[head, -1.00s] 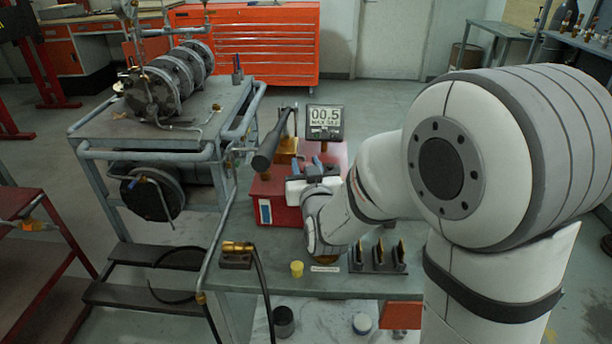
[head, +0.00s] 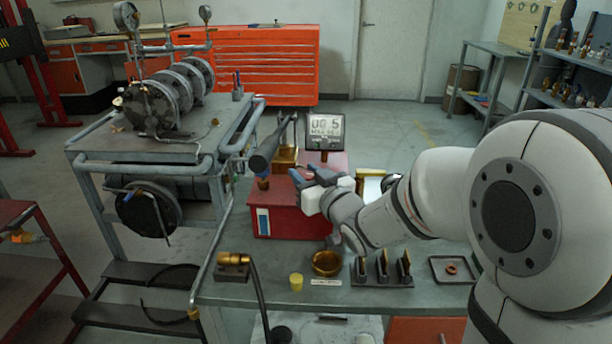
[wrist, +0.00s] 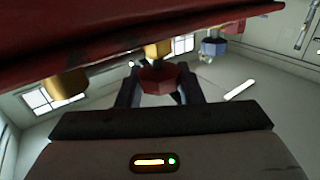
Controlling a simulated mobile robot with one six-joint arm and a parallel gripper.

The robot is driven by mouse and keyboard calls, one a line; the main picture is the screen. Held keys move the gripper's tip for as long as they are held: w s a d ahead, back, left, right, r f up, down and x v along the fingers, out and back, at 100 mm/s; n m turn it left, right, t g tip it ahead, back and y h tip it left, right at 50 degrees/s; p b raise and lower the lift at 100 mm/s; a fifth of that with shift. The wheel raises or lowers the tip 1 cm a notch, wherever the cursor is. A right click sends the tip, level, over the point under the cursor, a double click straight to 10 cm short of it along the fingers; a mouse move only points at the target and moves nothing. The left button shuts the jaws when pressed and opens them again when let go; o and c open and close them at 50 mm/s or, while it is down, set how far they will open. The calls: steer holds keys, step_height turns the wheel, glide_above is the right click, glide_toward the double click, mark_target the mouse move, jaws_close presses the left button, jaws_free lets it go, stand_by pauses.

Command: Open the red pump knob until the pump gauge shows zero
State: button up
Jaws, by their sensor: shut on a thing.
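The red pump (head: 280,222) stands on the workbench with a long dark lever handle (head: 264,158) and a brass block on top. The pump gauge (head: 325,130) stands behind it; its display reads about 00.5, with a smaller line below that I cannot read surely. My gripper (head: 308,176) is at the pump's right side, its fingers shut on the red knob. In the wrist view the faceted red knob (wrist: 158,80) sits between my two dark fingers, joined to a brass stem. The fingers partly hide the knob in the head view.
On the bench front are a brass fitting with a hose (head: 234,262), a yellow cap (head: 296,281), a brass bowl (head: 326,262), a dark rack (head: 382,270) and a small tray (head: 436,279). A grey cart with a flanged cylinder (head: 152,108) stands left.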

mark_target(311, 178)
steer(key=o, duration=1)
steer(key=shift+c, duration=0.2)
steer(key=shift+v, duration=3.95)
